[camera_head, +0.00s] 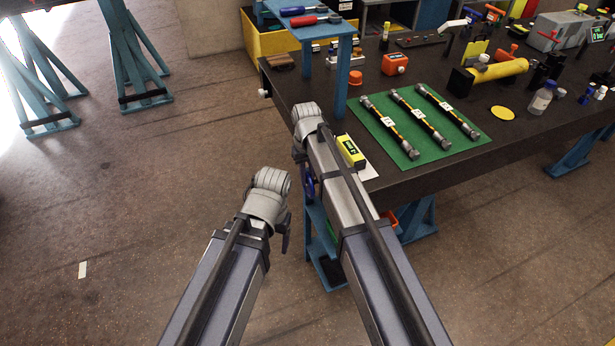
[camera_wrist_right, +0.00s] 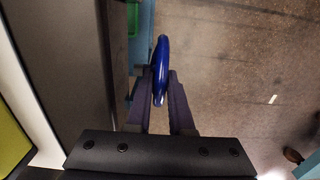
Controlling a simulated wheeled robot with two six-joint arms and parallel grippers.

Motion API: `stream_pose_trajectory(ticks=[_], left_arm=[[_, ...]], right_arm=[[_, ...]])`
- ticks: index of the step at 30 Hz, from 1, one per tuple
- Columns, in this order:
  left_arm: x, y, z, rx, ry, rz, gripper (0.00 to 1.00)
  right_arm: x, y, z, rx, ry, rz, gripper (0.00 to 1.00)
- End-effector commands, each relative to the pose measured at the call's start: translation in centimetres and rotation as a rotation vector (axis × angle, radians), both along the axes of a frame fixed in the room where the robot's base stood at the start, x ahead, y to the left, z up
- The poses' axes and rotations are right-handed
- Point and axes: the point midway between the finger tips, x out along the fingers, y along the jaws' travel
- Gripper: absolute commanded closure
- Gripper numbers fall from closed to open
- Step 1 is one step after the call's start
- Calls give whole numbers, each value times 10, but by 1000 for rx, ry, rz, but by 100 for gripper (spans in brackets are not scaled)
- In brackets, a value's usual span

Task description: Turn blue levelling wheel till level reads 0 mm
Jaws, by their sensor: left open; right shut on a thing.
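The blue levelling wheel (camera_head: 308,183) is at the table's near left corner, partly hidden by my right arm. In the right wrist view the wheel (camera_wrist_right: 160,58) stands edge-on between the fingers of my right gripper (camera_wrist_right: 161,88), which is shut on it. The level (camera_head: 351,151) is a yellow-green box with a small display on the table just right of my right arm; its reading is too small to make out. A yellow-green surface also shows at the left of the right wrist view. My left gripper (camera_head: 284,232) is open and empty, left of and below the wheel, apart from the table.
A green mat (camera_head: 372,128) with several hoses lies on the dark table (camera_head: 445,178). A blue raised shelf (camera_head: 318,30) with screwdrivers stands at the table's left end. A yellow cylinder (camera_head: 500,71) and bottles are further right.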

Motion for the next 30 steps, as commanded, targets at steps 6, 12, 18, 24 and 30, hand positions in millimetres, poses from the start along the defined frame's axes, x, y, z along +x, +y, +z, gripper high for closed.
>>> stream_pose_trajectory(ticks=[6,12,18,24,30], left_arm=[[0,0,-11,0,0,0,23],[0,0,-18,0,0,0,23],[0,0,-18,0,0,0,23],[0,0,-18,0,0,0,23],[0,0,-18,0,0,0,23]], right_arm=[[13,4,-4,-63,194,1,100],[12,4,-4,-99,305,0,100],[9,3,-3,-104,321,0,100],[9,3,-3,-104,321,0,76],[9,3,-3,-104,320,0,68]])
